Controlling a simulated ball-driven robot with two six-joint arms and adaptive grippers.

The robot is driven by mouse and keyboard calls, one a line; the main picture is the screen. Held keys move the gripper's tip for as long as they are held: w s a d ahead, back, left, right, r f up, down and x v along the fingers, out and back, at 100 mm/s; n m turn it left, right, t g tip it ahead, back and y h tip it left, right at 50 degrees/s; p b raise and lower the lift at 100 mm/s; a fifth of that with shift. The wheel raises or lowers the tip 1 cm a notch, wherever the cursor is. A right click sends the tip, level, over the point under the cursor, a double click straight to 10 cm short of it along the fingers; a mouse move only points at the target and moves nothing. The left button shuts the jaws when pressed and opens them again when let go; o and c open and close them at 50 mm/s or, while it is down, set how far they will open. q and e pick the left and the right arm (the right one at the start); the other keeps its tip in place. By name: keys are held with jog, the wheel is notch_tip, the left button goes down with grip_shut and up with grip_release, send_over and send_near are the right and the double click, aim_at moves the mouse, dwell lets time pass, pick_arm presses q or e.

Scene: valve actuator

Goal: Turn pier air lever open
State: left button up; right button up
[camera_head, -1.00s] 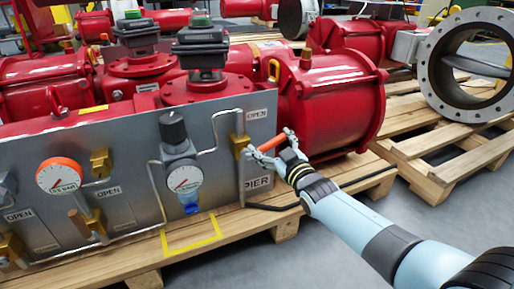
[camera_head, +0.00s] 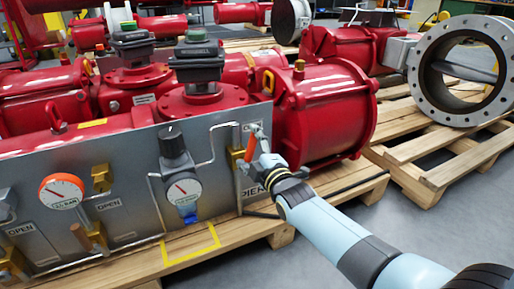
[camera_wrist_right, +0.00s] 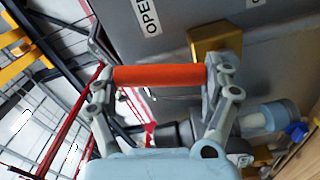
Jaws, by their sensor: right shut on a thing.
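The pier air lever has an orange handle (camera_head: 251,147) on a brass valve (camera_head: 235,160) at the right end of the grey panel. The handle points steeply up and slightly right. The PIER label (camera_head: 252,190) is below it, and an OPEN label above is partly hidden. My right gripper (camera_head: 254,145) is shut on the handle. The right wrist view shows the orange handle (camera_wrist_right: 160,76) between the two fingers, with the brass valve block (camera_wrist_right: 213,40) behind the right finger. My left gripper is not in view.
The grey panel (camera_head: 130,172) also carries a regulator gauge (camera_head: 184,188), an orange-rimmed gauge (camera_head: 61,191) and other brass valves to the left. Red actuator cylinders (camera_head: 325,110) stand behind it on a wooden pallet (camera_head: 340,188). Clear floor lies at the front right.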

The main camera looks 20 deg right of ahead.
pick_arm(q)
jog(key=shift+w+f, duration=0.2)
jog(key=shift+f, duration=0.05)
pick_arm(e)
jog(key=shift+s+a+f+n, duration=0.1)
jog(key=shift+a+n, duration=0.7)
jog(key=shift+n, duration=0.6)
jog(key=shift+a, duration=0.1)
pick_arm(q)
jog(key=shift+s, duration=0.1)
pick_arm(e)
jog(key=o, duration=1.4)
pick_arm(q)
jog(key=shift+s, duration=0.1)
pick_arm(e)
jog(key=shift+o, duration=0.8)
jog(key=s, duration=1.2)
jog(key=shift+d, duration=0.25)
